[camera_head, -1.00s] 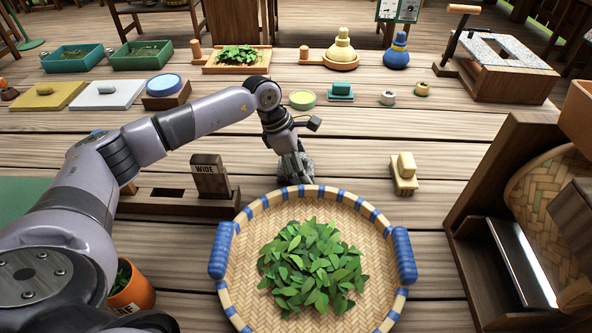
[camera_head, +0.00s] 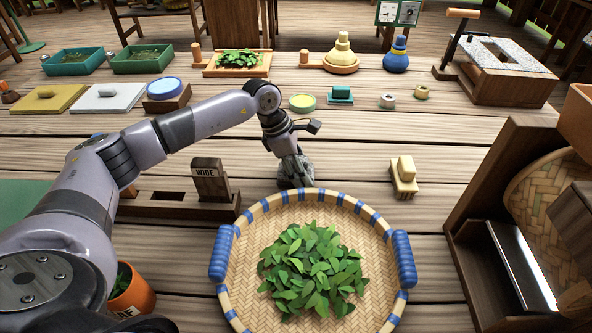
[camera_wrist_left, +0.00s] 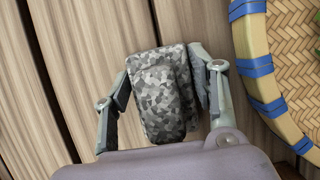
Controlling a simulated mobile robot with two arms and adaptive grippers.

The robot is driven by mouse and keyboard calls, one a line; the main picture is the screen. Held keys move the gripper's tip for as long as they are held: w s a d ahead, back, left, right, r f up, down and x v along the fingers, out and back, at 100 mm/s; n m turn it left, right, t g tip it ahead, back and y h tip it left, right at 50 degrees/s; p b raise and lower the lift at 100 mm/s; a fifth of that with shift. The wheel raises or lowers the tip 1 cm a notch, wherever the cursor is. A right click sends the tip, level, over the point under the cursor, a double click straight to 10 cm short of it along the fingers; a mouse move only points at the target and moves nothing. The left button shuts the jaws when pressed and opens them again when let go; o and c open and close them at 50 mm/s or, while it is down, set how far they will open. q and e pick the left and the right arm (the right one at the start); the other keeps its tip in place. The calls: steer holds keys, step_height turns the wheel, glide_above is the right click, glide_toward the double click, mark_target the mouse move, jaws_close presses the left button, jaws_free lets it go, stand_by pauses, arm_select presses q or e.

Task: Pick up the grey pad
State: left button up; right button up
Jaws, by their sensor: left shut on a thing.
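The grey pad (camera_wrist_left: 163,92) is a mottled grey block. In the left wrist view it sits between the two fingers of my left gripper (camera_wrist_left: 165,85), which is shut on it. In the head view the pad (camera_head: 295,172) is partly hidden under my left gripper (camera_head: 290,160), just behind the rim of the woven tray. The pad appears at or near the table surface; I cannot tell whether it is lifted. My right gripper is not in view.
A round woven tray (camera_head: 237,285) with green leaves (camera_head: 312,270) lies close in front. A wooden stand with a "WIDE" block (camera_head: 211,180) is to the left. Bowls and trays line the back.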

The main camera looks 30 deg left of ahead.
mark_target(302, 158)
arm_select(q)
steer(key=c, duration=0.3)
steer(key=shift+r, duration=0.1)
steer(key=shift+r, duration=0.1)
step_height(302, 158, up, 20)
steer(key=p, duration=1.2)
steer(key=o, duration=1)
jaws_close()
steer(key=shift+f, duration=0.2)
